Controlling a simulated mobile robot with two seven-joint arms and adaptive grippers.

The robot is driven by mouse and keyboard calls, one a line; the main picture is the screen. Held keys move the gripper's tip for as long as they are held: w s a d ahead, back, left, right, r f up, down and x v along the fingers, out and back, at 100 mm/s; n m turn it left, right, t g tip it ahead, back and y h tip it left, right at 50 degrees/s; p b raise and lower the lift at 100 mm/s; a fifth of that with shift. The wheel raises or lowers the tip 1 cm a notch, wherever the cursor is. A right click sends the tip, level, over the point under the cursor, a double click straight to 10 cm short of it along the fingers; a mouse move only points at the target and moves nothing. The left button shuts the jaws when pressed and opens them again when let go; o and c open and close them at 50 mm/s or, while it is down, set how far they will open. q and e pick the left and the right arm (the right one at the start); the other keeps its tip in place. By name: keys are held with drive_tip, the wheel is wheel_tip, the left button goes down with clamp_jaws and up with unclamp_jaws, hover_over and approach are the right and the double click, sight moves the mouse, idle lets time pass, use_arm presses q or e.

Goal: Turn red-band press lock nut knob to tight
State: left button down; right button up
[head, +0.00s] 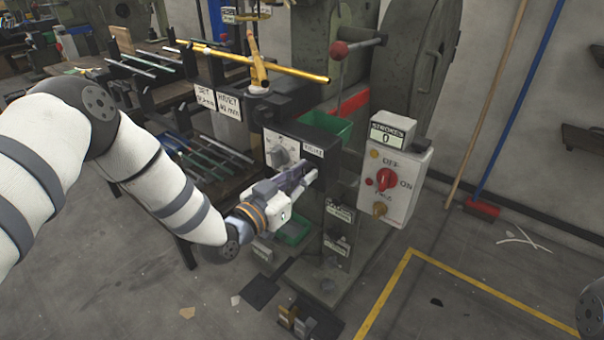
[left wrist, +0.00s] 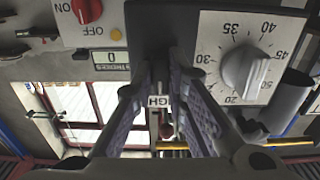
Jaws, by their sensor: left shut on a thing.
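The red-band press (head: 350,104) stands at the middle of the head view, with a red stripe on its body. My left gripper (head: 306,180) is at its front, just below a small white label and right of the dial. In the left wrist view the fingers (left wrist: 172,68) close on a dark part beside the dial plate, at the place of the lock nut knob. The fingers hide most of this part, so its turn position cannot be read. A label with the letters GH (left wrist: 158,100) shows between the fingers. My right gripper is not in view.
A numbered dial with a grey knob (left wrist: 245,72) sits close beside the fingers. A control box with a red switch (head: 386,179) and a counter (head: 388,136) stands to the right. A green bin (head: 327,124) is behind. A yellow floor line (head: 385,293) runs in front.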

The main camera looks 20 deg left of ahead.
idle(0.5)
use_arm(q)
drive_tip(key=c, duration=1.6)
unclamp_jaws()
drive_tip(key=v, duration=1.2)
